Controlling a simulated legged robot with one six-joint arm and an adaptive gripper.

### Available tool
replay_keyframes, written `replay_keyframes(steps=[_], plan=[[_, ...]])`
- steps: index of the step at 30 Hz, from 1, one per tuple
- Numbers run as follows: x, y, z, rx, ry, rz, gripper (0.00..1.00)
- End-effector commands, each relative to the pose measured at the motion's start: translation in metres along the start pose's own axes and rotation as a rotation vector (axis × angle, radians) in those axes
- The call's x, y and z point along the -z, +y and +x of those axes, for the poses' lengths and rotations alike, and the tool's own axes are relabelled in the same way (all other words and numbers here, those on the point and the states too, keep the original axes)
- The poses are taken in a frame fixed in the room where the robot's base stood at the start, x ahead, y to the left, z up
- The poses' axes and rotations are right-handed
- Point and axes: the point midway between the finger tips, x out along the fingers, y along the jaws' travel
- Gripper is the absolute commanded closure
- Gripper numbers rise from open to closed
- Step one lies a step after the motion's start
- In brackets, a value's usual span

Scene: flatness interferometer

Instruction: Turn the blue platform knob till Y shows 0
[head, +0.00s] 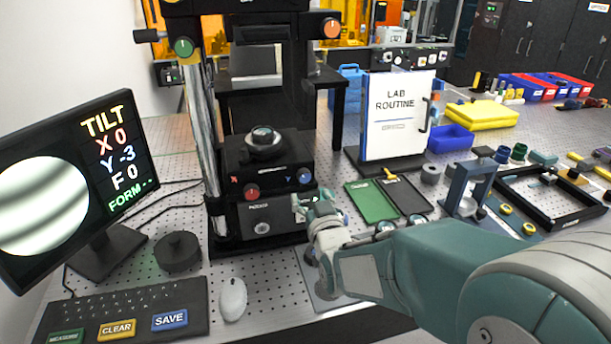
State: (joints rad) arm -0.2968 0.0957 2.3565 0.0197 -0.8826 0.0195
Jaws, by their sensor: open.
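The blue platform knob (304,176) is on the front right of the black interferometer platform (270,155), with a red knob (252,191) to its left. My gripper (308,200) is open, just below the blue knob and in front of the stand; I cannot tell whether it touches the knob. The monitor (75,185) at the left shows TILT, X 0, Y -3, F 0 and FORM with dashes, beside a pale disc with broad blurred dark bands. A round clear part (263,138) sits on top of the platform.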

Motion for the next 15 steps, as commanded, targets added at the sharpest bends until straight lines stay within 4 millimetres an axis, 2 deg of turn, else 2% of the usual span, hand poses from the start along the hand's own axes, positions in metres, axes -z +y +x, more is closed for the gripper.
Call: replay_keyframes(steps=[3,9,15], plan=[[-0.001,0.001,0.024,-0.002,-0.001,0.000,0.21],[0.000,0.003,0.056,-0.002,-0.001,0.002,0.21],[0.000,0.001,0.073,-0.001,-0.001,0.000,0.21]])
